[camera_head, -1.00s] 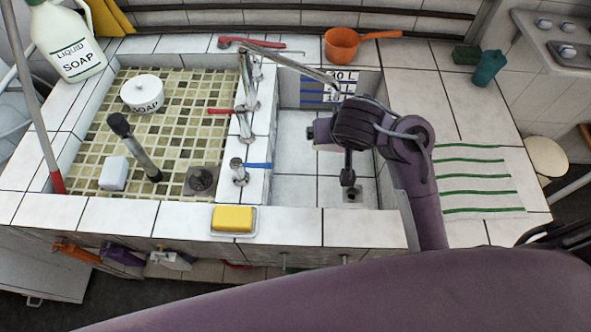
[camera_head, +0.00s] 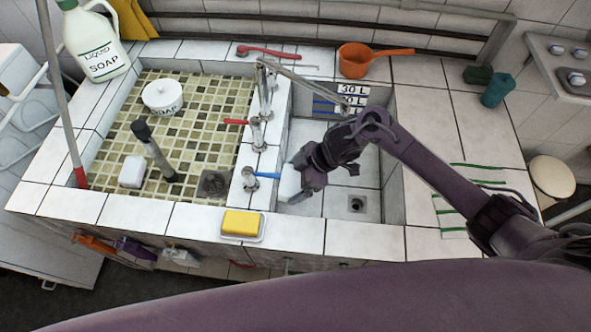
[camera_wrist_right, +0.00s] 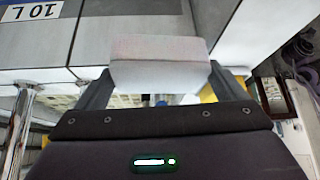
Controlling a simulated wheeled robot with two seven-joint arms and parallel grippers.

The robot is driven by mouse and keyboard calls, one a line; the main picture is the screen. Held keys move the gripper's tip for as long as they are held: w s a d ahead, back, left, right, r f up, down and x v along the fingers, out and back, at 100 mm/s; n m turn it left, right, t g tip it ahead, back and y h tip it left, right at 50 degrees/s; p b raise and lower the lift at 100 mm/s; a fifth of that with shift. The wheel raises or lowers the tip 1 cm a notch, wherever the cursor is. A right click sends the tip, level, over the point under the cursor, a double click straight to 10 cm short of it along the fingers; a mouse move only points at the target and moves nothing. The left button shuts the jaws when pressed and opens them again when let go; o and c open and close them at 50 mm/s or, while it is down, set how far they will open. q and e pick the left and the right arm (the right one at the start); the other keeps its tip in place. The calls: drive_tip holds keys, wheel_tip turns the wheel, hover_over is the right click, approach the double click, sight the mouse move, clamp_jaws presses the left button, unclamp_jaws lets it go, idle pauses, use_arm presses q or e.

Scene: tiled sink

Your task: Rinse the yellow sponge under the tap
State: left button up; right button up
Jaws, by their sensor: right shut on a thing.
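The yellow sponge (camera_head: 240,222) lies on a white dish (camera_head: 262,236) on the front ledge of the sink. My right gripper (camera_head: 303,176) is over the near left part of the right basin. It is shut on a white block (camera_head: 290,183), which fills the space between its fingers in the right wrist view (camera_wrist_right: 160,72). The tap spout (camera_head: 310,82) reaches over the right basin, beyond my right gripper. I see no water running. The blue-handled valve (camera_head: 262,174) is just left of the white block. My left gripper is not in view.
The tiled left basin holds a soap pot (camera_head: 163,96), a white cube (camera_head: 132,171) and a dark-topped post (camera_head: 150,148). A soap bottle (camera_head: 95,45) stands behind it. An orange ladle (camera_head: 356,60) lies at the back. The right basin's drain (camera_head: 356,204) is uncovered.

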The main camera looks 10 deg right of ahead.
drive_tip(key=shift+r+n, duration=0.1)
drive_tip(key=shift+n, duration=0.3)
drive_tip(key=shift+w+d+f+b, duration=0.25)
drive_tip(key=shift+d+f+b, duration=0.15)
drive_tip(key=shift+d, duration=0.3)
drive_tip(key=w+d+b, duration=0.1)
drive_tip(key=d, duration=0.1)
drive_tip(key=w+d+f+b, duration=0.1)
drive_tip(key=d+b, duration=0.1)
drive_tip(key=d, duration=0.1)
drive_tip(key=w+d+b, duration=0.1)
drive_tip(key=d, duration=0.1)
drive_tip(key=shift+d+f+b, duration=0.3)
drive_tip(key=shift+w+d+f+b, duration=0.1)
drive_tip(key=shift+w+d+b, duration=0.2)
drive_tip(key=shift+d, duration=0.35)
drive_tip(key=shift+w+d+f+b, duration=0.1)
drive_tip(key=shift+w+d+b, duration=0.15)
drive_tip(key=shift+d, duration=0.4)
drive_tip(key=shift+w+d+f+b, duration=0.1)
drive_tip(key=shift+w+d+b, duration=0.15)
drive_tip(key=shift+d, duration=0.4)
